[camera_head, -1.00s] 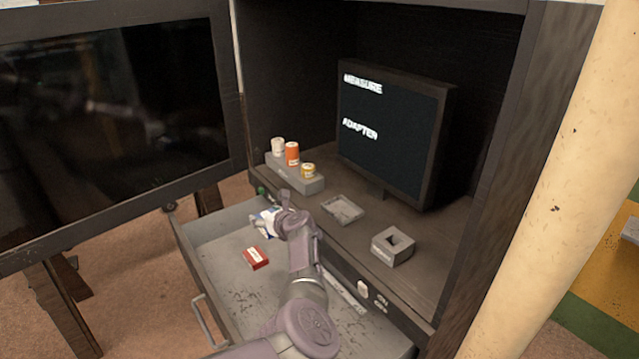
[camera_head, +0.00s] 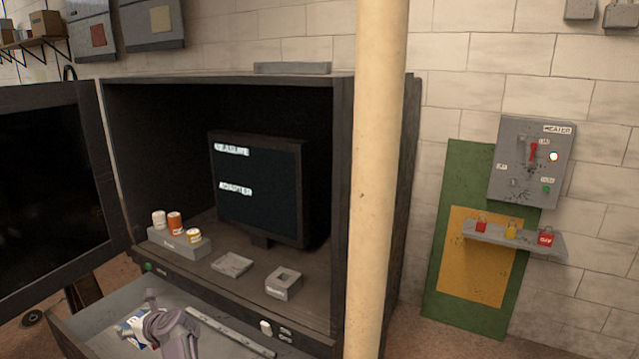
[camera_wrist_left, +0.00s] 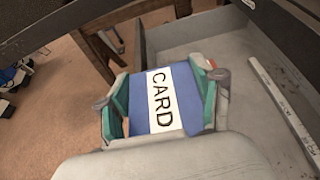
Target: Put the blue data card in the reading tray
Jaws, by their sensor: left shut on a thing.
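The blue data card (camera_wrist_left: 166,101), with a white strip reading CARD, sits between the green-lined fingers of my left gripper (camera_wrist_left: 160,82) in the left wrist view. The gripper is shut on it, above the open grey drawer. In the head view my left gripper (camera_head: 146,312) is at the bottom left, with a blue and white piece of the card (camera_head: 133,327) showing beside it; the rest is hidden. A shallow grey tray (camera_head: 232,264), which looks like the reading tray, lies empty on the cabinet shelf, beyond and right of the gripper. My right gripper is out of view.
A block with a square hole (camera_head: 284,283) stands right of the tray. A rack (camera_head: 180,244) with three small canisters stands left of it. A screen (camera_head: 262,190) is behind. The open drawer (camera_head: 93,327) lies below the shelf; a cream pillar (camera_head: 376,180) stands right.

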